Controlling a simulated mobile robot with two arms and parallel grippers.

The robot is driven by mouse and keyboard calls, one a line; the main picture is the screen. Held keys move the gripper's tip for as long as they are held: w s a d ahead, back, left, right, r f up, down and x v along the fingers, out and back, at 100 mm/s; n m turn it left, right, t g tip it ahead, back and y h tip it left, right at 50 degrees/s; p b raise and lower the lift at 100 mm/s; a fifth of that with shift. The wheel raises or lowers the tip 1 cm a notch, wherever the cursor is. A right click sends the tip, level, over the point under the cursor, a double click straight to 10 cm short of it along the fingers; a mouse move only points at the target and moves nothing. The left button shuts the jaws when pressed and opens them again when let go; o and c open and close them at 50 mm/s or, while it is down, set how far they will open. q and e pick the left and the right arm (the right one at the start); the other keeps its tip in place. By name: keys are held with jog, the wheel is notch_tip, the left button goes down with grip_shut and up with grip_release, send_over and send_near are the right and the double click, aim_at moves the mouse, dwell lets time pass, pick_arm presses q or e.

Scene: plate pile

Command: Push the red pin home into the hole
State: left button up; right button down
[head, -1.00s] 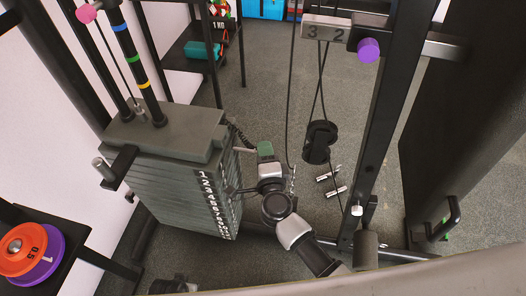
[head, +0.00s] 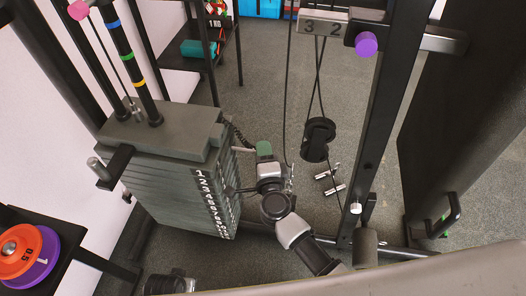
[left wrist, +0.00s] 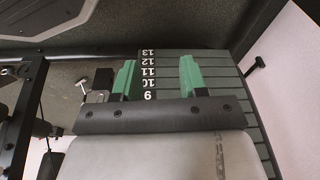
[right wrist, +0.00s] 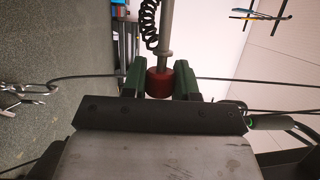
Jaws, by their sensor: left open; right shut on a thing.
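The red pin (right wrist: 159,83) shows its red knob between the green fingers of my right gripper (right wrist: 160,84) in the right wrist view. The gripper is shut on it. A grey shaft runs up the picture beyond the knob. The hole cannot be made out.
A coiled black cord (right wrist: 150,25) hangs beside the shaft. A black pulley (head: 318,139) hangs on cables right of my right gripper. A black upright (head: 375,130) stands further right. Coloured weight discs (head: 38,268) sit at lower left. Grey floor is open behind.

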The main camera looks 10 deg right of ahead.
jog(key=shift+d+f+b, duration=0.1)
jog(key=shift+f+b, duration=0.2)
jog(key=shift+f, duration=0.15)
jog(key=shift+d+f, duration=0.1)
jog(key=shift+f, duration=0.15)
jog(key=shift+w+d+f+b, duration=0.1)
jog(key=shift+f+b, duration=0.35)
jog(key=shift+b, duration=0.1)
pick_arm(q)
notch_tip(320, 180, up, 13)
jog(key=w+b, duration=0.1)
jog(key=b, duration=0.1)
jog(key=shift+t, duration=0.4)
pick_arm(e)
jog(key=shift+d+f, duration=0.15)
jog(key=shift+f, duration=0.45)
jog(key=shift+d+f, duration=0.15)
jog(key=shift+f, duration=0.4)
pick_arm(q)
jog(key=shift+a+f, duration=0.1)
pick_arm(e)
jog(key=shift+w+a, duration=0.1)
pick_arm(q)
jog(key=shift+f, duration=0.2)
pick_arm(e)
jog(key=shift+w+a, duration=0.2)
jog(key=shift+a, duration=0.5)
